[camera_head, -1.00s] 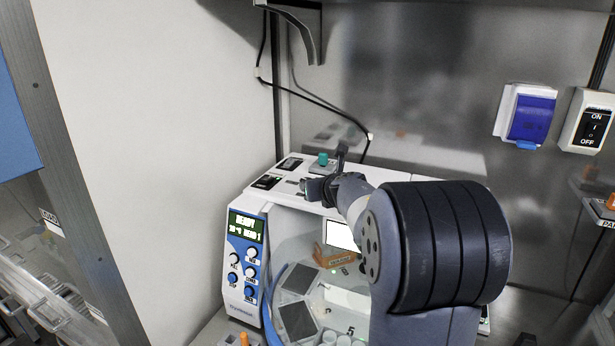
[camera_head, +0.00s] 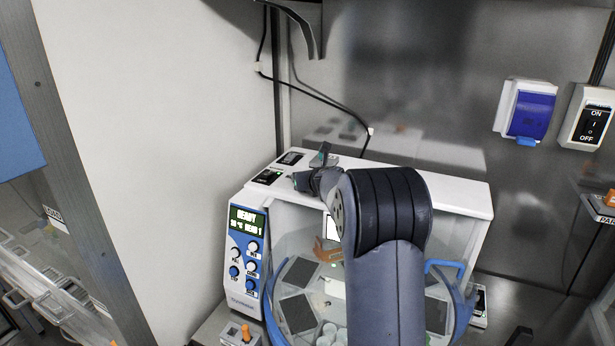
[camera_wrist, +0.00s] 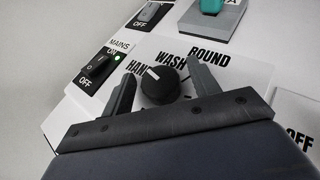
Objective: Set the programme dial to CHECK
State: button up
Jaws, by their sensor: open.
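The programme dial (camera_wrist: 160,85) is a round black knob with a white pointer line on the white top panel in the wrist view. The pointer is aimed up-left, near the word HAND. WASH and ROUND are printed farther round; no CHECK label can be read. My gripper (camera_wrist: 160,70) is open, with one finger on each side of the dial; I cannot tell whether either touches it. In the head view my gripper (camera_head: 300,182) is over the left part of the machine's white top (camera_head: 455,194), and the dial is hidden there.
A MAINS rocker switch (camera_wrist: 100,72) with a green light is left of the dial. Another switch (camera_wrist: 150,14) and a teal button (camera_wrist: 211,6) lie beyond. An OFF label (camera_wrist: 300,140) is at right. The front display (camera_head: 247,221) reads READY. A wall ON/OFF switch (camera_head: 590,125) is far right.

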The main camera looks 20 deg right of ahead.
jog(key=c, duration=1)
